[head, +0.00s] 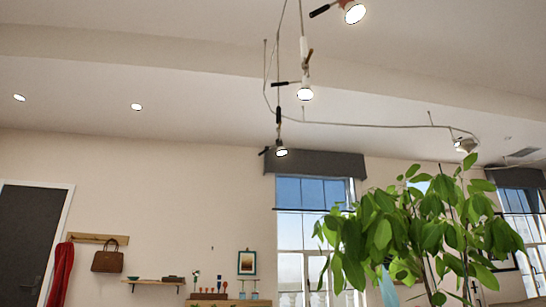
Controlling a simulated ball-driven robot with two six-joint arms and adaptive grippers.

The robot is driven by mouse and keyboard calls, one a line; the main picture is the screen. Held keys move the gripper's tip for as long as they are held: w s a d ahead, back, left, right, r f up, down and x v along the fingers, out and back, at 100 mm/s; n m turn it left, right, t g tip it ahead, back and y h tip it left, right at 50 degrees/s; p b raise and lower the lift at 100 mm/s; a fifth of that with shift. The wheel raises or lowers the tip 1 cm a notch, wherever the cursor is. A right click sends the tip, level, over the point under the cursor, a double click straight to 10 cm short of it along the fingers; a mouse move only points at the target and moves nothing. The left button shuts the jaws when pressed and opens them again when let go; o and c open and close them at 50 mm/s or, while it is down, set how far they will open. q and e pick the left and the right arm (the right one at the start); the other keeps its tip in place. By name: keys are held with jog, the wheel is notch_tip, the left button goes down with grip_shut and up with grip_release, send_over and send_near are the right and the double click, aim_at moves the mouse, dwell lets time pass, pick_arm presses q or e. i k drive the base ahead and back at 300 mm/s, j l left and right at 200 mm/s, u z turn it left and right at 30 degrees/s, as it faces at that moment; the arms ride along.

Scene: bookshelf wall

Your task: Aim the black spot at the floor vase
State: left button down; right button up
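Several lit spots hang from a thin rail on the ceiling. The lowest spot (281,151) has a dark body and hangs in front of the dark window blind; it looks like the black spot, but it is small and I cannot be sure. A white spot (305,93) with a dark handle hangs above it. Another spot (354,12) with a black handle is at the top edge, and a pale one (466,145) is at the rail's right end. I see no floor vase; the floor is out of view. Neither of my grippers is in view.
A large leafy plant (430,225) fills the lower right, in front of the windows. A dark door (25,235), a coat rack with a brown bag (107,261) and red cloth (62,272), and a wall shelf (152,281) are at left. Open air surrounds the spots.

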aim_at(281, 150)
jog(key=i+z, duration=0.2)
jog(key=z, duration=0.15)
jog(key=i+j+z, duration=0.15)
jog(key=z, duration=0.2)
jog(key=i+j+z, duration=0.15)
jog(key=z, duration=0.2)
